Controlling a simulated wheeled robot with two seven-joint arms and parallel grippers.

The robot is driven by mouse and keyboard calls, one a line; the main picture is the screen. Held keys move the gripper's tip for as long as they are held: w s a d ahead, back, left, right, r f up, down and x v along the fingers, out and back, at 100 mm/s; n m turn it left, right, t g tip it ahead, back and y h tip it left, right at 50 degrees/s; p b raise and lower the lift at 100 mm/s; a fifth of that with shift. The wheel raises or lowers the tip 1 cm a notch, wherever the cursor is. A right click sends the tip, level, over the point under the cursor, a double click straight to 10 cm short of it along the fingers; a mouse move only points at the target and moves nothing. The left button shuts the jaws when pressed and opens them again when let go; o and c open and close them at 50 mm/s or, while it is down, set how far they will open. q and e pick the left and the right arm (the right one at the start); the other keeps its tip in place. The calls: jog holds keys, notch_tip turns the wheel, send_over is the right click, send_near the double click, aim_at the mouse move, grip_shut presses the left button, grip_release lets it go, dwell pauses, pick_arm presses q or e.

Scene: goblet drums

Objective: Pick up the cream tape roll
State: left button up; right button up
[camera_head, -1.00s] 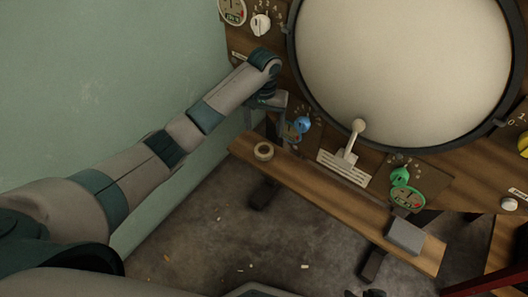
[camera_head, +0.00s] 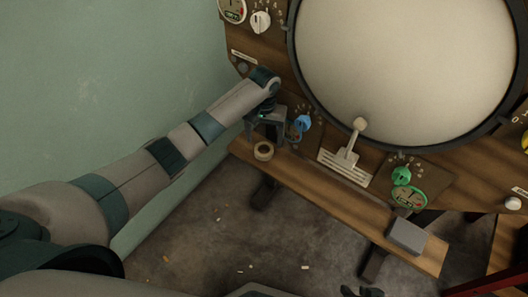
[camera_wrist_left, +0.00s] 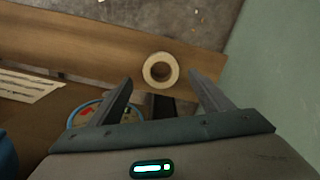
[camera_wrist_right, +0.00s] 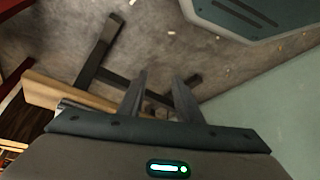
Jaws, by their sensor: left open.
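The cream tape roll (camera_head: 263,151) lies flat near the left end of the wooden ledge. In the left wrist view the tape roll (camera_wrist_left: 147,72) shows as a pale ring with its hole visible. My left gripper (camera_head: 266,143) is open and empty, just behind the roll in the head view. In the left wrist view its fingertips (camera_wrist_left: 160,78) are spread to either side, with the roll ahead and between them. I cannot tell the remaining height gap. My right gripper (camera_wrist_right: 160,78) is away from the roll, its fingers apart with nothing between them.
The wooden ledge (camera_head: 320,195) carries a grey block (camera_head: 406,236) at its right end. Behind it are a blue knob (camera_head: 302,123), a white lever (camera_head: 352,140), a green knob (camera_head: 401,176) and a large round pale screen (camera_head: 400,65). A green wall (camera_head: 100,90) stands at left.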

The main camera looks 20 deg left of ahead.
aim_at(264, 147)
pick_arm(q)
jog(key=shift+f, duration=0.15)
pick_arm(e)
jog(key=shift+s+a+r, duration=0.1)
jog(key=shift+a, duration=0.1)
pick_arm(q)
jog(key=shift+f, duration=0.1)
jog(key=shift+f, duration=0.3)
notch_tip(264, 147, down, 3)
jog(key=shift+w+a+f+b, duration=0.1)
jog(key=shift+b, duration=0.4)
jog(key=shift+f, duration=0.6)
pick_arm(e)
jog(key=shift+w+a+r+t+y, duration=0.1)
jog(key=shift+w+a+t+y, duration=0.2)
jog(key=shift+w+a+t, duration=0.3)
pick_arm(q)
jog(key=c, duration=1.1)
jog(key=shift+c, duration=0.2)
